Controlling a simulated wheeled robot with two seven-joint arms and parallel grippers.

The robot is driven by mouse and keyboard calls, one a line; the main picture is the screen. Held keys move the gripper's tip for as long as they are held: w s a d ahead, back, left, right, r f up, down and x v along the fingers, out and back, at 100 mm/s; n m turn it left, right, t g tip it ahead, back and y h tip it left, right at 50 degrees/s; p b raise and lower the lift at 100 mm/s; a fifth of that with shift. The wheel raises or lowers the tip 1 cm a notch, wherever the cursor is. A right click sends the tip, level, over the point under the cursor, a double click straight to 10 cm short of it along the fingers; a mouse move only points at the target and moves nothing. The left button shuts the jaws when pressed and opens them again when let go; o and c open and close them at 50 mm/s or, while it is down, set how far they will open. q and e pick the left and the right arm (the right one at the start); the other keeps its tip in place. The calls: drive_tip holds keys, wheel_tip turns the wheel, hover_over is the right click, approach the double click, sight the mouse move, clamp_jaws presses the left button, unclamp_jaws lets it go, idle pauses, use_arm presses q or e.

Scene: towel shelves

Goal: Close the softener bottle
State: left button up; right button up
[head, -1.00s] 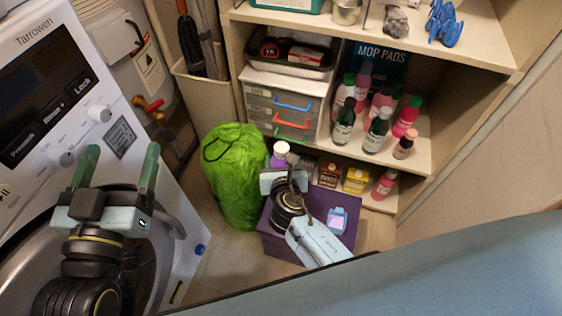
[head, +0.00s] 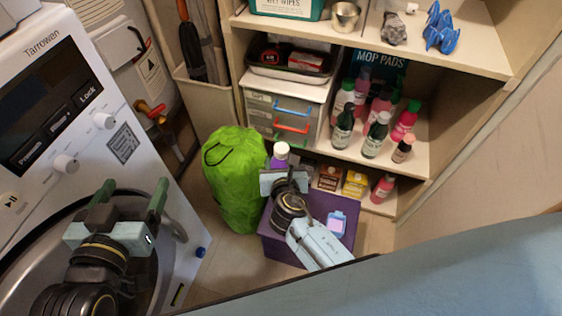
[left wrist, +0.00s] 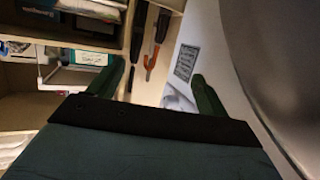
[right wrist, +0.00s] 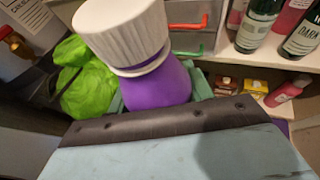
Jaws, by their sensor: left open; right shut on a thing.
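The softener bottle is purple with a white ribbed cap. In the right wrist view the purple bottle (right wrist: 158,86) stands close in front of the camera, with its white cap (right wrist: 122,32) on top. In the head view the white cap (head: 281,149) shows just above my right gripper (head: 284,172). My right gripper is shut on the bottle, and its fingers are mostly hidden behind it. I cannot tell whether the cap is fully seated. My left gripper (head: 131,200) is open and empty in front of the washing machine door, well left of the bottle.
A purple box (head: 346,208) stands under my right arm. A green bag (head: 234,180) stands left of the bottle. Shelves with several bottles and drawers rise behind. The washing machine (head: 60,110) is on the left. A pale blue surface (head: 430,270) fills the lower right.

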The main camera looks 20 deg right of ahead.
drive_tip(key=c, duration=0.5)
drive_tip(key=shift+r, duration=0.1)
drive_tip(key=w+a+r, duration=0.1)
drive_tip(key=w+r, duration=0.2)
drive_tip(key=r, duration=1)
drive_tip(key=s+a+r+y, duration=0.1)
drive_tip(key=r, duration=0.3)
drive_tip(key=s+a+r+n, duration=0.1)
drive_tip(key=s+a+r, duration=0.1)
drive_tip(key=r, duration=0.2)
drive_tip(key=s+a+r+n+y, duration=0.1)
drive_tip(key=s+a+r, duration=0.1)
drive_tip(key=r, duration=0.2)
drive_tip(key=shift+s+y, duration=0.2)
drive_tip(key=shift+y, duration=0.1)
drive_tip(key=shift+f+n, duration=0.1)
drive_tip(key=shift+n, duration=0.2)
